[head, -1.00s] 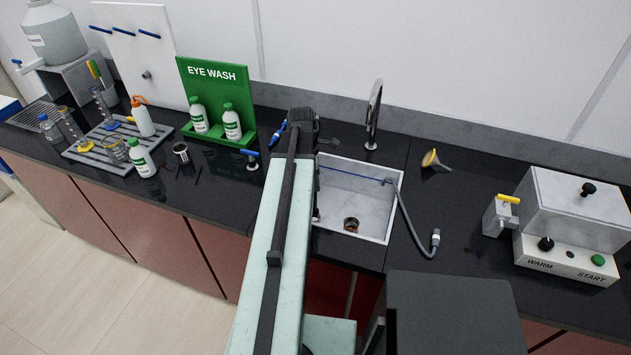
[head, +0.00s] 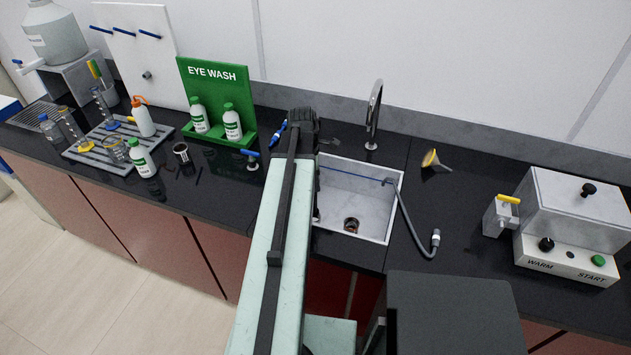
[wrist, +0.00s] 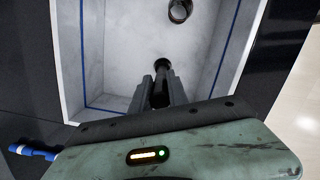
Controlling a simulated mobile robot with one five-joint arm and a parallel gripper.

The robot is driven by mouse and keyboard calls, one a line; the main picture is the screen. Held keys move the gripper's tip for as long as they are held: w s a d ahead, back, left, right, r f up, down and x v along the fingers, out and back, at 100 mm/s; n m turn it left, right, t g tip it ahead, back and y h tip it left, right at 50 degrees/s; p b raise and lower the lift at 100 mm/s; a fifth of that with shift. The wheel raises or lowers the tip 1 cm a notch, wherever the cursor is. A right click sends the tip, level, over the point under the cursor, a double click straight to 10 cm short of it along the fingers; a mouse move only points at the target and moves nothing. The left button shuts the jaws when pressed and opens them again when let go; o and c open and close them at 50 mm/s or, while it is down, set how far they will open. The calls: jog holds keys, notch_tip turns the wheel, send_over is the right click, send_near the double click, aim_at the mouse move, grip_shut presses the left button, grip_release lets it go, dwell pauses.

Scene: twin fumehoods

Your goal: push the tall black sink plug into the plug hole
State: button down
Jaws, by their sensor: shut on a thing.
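The tall black sink plug (wrist: 162,67) is held between the fingers of my gripper (wrist: 161,88) in the wrist view; its far end sticks out past the fingertips. My gripper is shut on it, over the sink basin. The plug hole (wrist: 180,10) is a dark round ring at the top of the wrist view, ahead of the plug and apart from it. In the head view the plug hole (head: 351,224) shows in the floor of the white sink (head: 350,185). My arm hides the plug and the fingertips there.
A tall tap (head: 373,115) stands behind the sink. A grey hose (head: 411,222) hangs over the sink's right edge. A blue-handled fitting (head: 252,160) is on the black counter at left. A funnel (head: 433,160) and a warmer box (head: 570,225) stand to the right.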

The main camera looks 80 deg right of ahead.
jog(key=shift+f+b, duration=1.45)
jog(key=c, duration=1.2)
grip_release()
jog(key=shift+r, duration=0.1)
jog(key=r+p, duration=0.5)
jog(key=w+r+p, duration=0.1)
jog(key=r+p, duration=0.1)
jog(key=p, duration=0.1)
jog(key=shift+a+r, duration=0.15)
jog(key=shift+r, duration=0.25)
jog(key=shift+f, duration=0.1)
